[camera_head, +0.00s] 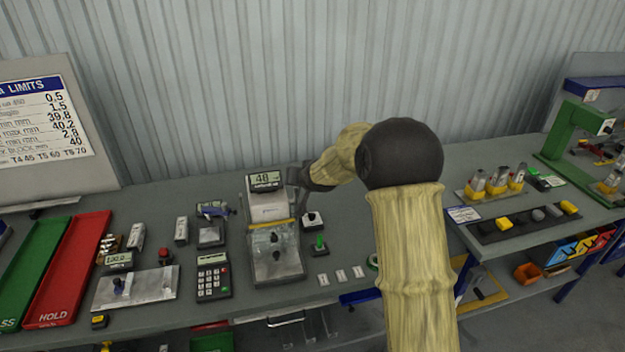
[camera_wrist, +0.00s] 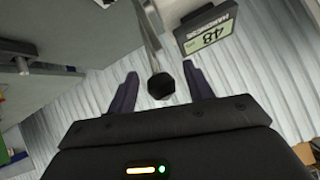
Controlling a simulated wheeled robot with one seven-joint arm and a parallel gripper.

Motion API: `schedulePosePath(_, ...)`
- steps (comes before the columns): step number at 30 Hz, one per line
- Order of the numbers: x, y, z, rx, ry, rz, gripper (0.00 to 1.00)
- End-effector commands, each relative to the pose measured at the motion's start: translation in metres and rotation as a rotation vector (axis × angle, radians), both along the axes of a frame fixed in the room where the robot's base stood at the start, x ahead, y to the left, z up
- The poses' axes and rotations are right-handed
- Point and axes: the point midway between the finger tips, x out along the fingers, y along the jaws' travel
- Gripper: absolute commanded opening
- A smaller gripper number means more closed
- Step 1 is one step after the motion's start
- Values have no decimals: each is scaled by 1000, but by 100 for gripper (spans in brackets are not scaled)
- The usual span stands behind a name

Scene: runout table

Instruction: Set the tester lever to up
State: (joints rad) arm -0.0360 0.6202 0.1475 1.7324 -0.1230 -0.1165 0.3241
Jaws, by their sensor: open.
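The tester (camera_head: 270,215) stands on the bench with a small display (camera_head: 264,180) reading 48 at its top. The display also shows rotated in the wrist view (camera_wrist: 209,33). The lever is a thin metal rod (camera_wrist: 150,35) ending in a black knob (camera_wrist: 160,87), seen in the wrist view. My gripper (camera_wrist: 158,74) is open, and the knob appears between its two dark fingers, with gaps on both sides. I cannot tell its depth relative to the fingertips. In the head view my gripper (camera_head: 300,178) is beside the tester's top right, and the lever is hard to make out.
Left of the tester are a calculator (camera_head: 213,276), a metal plate (camera_head: 135,288), and red (camera_head: 68,268) and green (camera_head: 28,265) trays. A corrugated wall (camera_head: 230,80) is behind. My arm hides part of the bench.

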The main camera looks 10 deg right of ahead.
Motion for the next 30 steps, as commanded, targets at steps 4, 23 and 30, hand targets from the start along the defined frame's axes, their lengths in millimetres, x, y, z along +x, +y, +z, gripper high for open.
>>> schedulePosePath(4, -17, -5, 12, 1, -4, -2, 52)
schedulePosePath(23, -91, -24, 72, 0, -4, -3, 52)
schedulePosePath(30, -110, -28, 88, 1, -2, -3, 52)
